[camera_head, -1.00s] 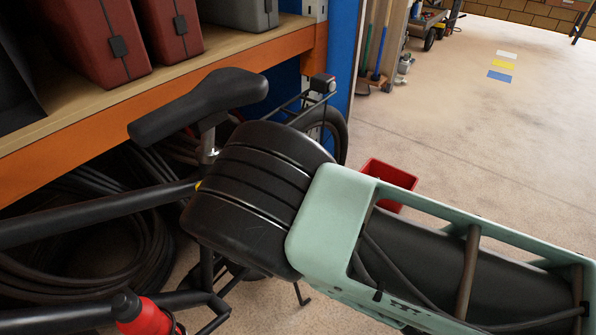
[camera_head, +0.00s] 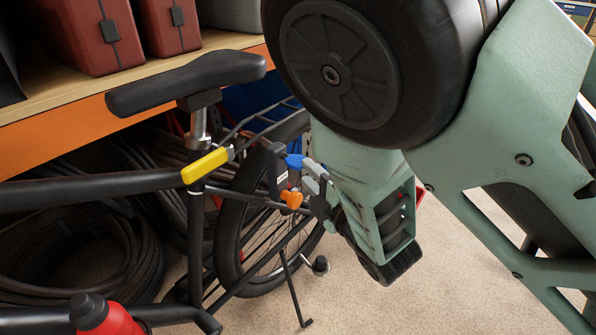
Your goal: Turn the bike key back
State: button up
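The bike's black lock body (camera_head: 277,170), with a small white label, sits at the rear wheel behind the seat tube. A blue piece (camera_head: 293,160), which looks like the key's head, sticks out of its upper right side. An orange knob (camera_head: 291,199) is lower on the same side. My gripper (camera_head: 311,177) comes from the right, its grey fingertips right beside the blue piece. They overlap it in the picture; I cannot tell whether they touch or grip it. The finger gap is too small and partly hidden to judge.
The black saddle (camera_head: 186,82) and a yellow piece (camera_head: 207,166) on the frame are left of the lock. A red bottle (camera_head: 103,315) is at lower left. An orange-edged shelf (camera_head: 60,120) with red cases stands behind. Floor is clear below my gripper.

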aim_at(303, 168)
jog(key=x, duration=0.5)
jog(key=shift+w+a+b, duration=0.1)
jog(key=shift+w+b, duration=0.25)
grip_shut()
